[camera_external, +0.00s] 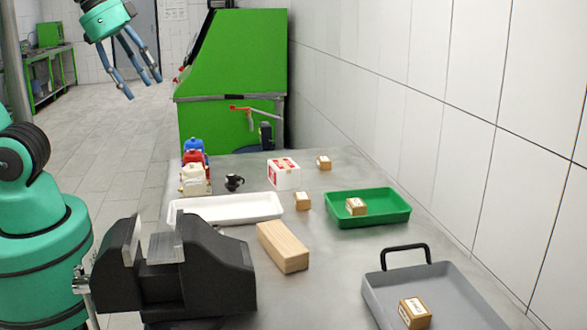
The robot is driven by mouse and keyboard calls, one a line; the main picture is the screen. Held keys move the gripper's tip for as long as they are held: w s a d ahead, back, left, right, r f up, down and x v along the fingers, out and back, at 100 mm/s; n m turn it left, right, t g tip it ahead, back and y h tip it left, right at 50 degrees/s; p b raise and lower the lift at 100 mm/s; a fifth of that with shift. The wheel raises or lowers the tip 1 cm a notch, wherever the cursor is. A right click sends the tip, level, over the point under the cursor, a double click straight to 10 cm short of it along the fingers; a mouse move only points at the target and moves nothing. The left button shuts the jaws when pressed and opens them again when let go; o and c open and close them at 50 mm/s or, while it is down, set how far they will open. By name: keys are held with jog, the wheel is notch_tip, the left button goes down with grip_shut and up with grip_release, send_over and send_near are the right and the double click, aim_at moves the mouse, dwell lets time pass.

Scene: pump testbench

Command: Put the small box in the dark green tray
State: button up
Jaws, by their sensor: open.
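The green tray (395,217) lies on the table, right of its middle. One small cardboard box (356,206) with a white label sits inside it. Another small box (303,201) stands on the table just left of the green tray. A third small box (324,163) stands farther back on the table. One more small box (415,313) lies in the grey tray (455,290) at the front right. My gripper (144,87) hangs at the top left with its blue fingers spread open and empty. It is high up and well away from the boxes and trays.
A black vise (200,270) and a wooden block (283,247) stand at the front. A white tray (230,208), colored bottles (194,165), a black cup (234,182) and a white-and-red box (284,174) lie farther back. A tiled wall (440,90) bounds the right side.

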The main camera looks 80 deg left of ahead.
jog(key=shift+s+f, duration=0.4)
jog(key=shift+s, duration=0.35)
jog(key=shift+s+f, duration=0.35)
jog(key=shift+s, duration=0.4)
